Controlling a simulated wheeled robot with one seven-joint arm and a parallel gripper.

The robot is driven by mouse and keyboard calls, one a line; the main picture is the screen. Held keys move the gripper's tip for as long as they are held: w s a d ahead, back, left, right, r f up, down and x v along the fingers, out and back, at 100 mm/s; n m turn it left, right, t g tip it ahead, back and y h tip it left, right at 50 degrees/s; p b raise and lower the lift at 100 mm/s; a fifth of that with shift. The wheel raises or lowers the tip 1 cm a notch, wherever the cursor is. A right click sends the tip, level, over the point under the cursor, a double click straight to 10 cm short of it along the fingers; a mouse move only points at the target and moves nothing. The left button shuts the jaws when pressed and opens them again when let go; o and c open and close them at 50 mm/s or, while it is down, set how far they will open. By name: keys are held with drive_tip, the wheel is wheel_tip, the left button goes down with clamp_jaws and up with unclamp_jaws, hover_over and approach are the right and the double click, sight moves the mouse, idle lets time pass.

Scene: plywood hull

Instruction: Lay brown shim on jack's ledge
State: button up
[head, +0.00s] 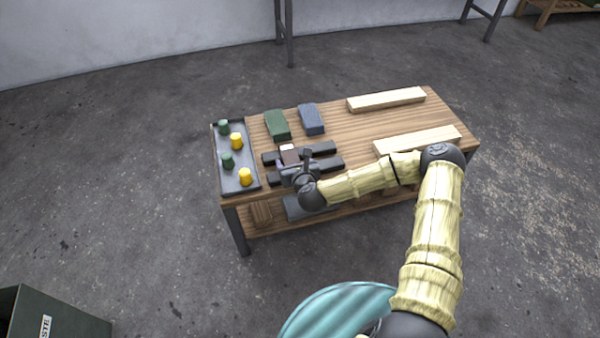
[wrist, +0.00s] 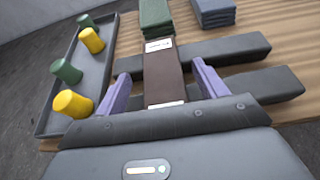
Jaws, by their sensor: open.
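The brown shim (wrist: 164,78) is a flat, dark brown strip with a pale label at its far end. In the wrist view it lies lengthwise between my gripper's two purple fingers, across the dark padded bars (wrist: 226,51). My gripper (wrist: 162,72) is open, with one finger on each side of the shim and a visible gap on both sides. In the head view my gripper (head: 294,164) is over the front left of the bench and partly covers the shim (head: 291,156). I cannot make out the jack or its ledge for certain.
A grey tray (head: 223,162) with green and yellow cylinders stands left of the bars. Green (head: 277,125) and blue (head: 311,119) stacks lie behind them. Two pale wooden beams (head: 386,99) lie on the right of the bench (head: 352,128). The bench middle is clear.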

drive_tip(key=p+v, duration=0.2)
drive_tip(key=v, duration=0.9)
drive_tip(key=shift+p, duration=0.4)
drive_tip(key=s+d+r+n+g+h, duration=0.2)
drive_tip(key=s+d+r+n+g, duration=0.3)
drive_tip(key=n, duration=1.1)
drive_tip(key=s+d+r+n+g+h, duration=0.1)
drive_tip(key=s+d+r+n+g, duration=0.4)
drive_tip(key=s+d+r+n, duration=0.4)
wheel_tip(320, 180, up, 4)
drive_tip(key=s+n, duration=0.2)
drive_tip(key=n, duration=0.5)
drive_tip(key=shift+s+d+n+h, duration=0.3)
drive_tip(key=shift+d+n+h, duration=0.05)
drive_tip(key=shift+n+h, duration=0.05)
